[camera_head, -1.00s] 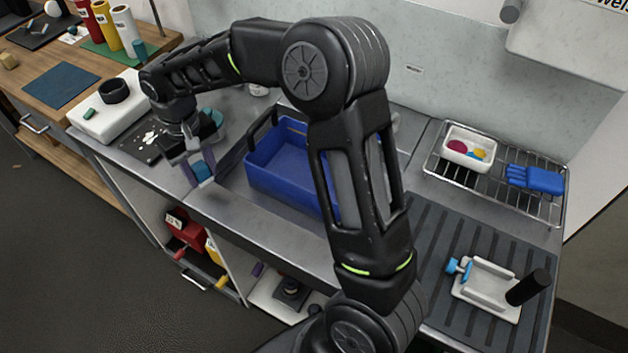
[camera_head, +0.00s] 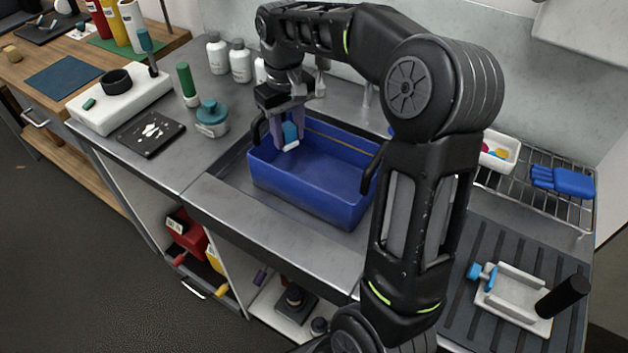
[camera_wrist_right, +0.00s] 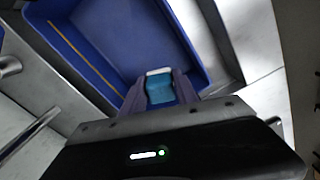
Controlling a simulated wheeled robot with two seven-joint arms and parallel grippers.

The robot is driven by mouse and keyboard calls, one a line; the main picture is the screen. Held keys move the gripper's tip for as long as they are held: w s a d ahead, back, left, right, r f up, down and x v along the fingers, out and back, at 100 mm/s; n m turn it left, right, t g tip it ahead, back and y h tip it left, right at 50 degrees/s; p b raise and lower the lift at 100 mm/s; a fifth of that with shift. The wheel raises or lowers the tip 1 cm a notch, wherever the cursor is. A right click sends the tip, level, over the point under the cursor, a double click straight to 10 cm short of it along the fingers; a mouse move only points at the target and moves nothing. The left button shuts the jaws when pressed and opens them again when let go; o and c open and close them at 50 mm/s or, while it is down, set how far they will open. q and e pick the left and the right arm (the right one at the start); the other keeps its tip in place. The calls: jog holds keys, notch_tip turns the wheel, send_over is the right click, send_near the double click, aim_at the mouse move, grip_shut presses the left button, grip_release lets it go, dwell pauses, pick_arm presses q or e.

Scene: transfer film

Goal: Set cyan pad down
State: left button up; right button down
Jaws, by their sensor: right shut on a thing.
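My right gripper (camera_head: 289,128) points down over the left part of the blue tub (camera_head: 310,200). It is shut on the cyan pad (camera_head: 290,133), which has a white lower edge. In the right wrist view the pad (camera_wrist_right: 159,92) sits between the two grey-purple fingers, with the tub's blue floor and wall behind it. Whether the pad touches the tub I cannot tell; it seems held clear of the floor. My left gripper is not in view.
The tub stands in the steel counter's sink area, with dark handles at its ends. A teal-lidded jar (camera_head: 212,118), a black plate (camera_head: 151,133) and white bottles (camera_head: 240,62) stand left of and behind it. A wire rack (camera_head: 565,205) and a white tray (camera_head: 513,298) lie right.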

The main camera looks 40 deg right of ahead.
aim_at(292, 146)
jog(key=shift+s+d, duration=0.15)
jog(key=shift+d, duration=0.1)
jog(key=shift+f, duration=3.1)
jog(key=shift+f, duration=0.1)
jog(key=shift+f+p, duration=0.35)
jog(key=shift+f, duration=1.45)
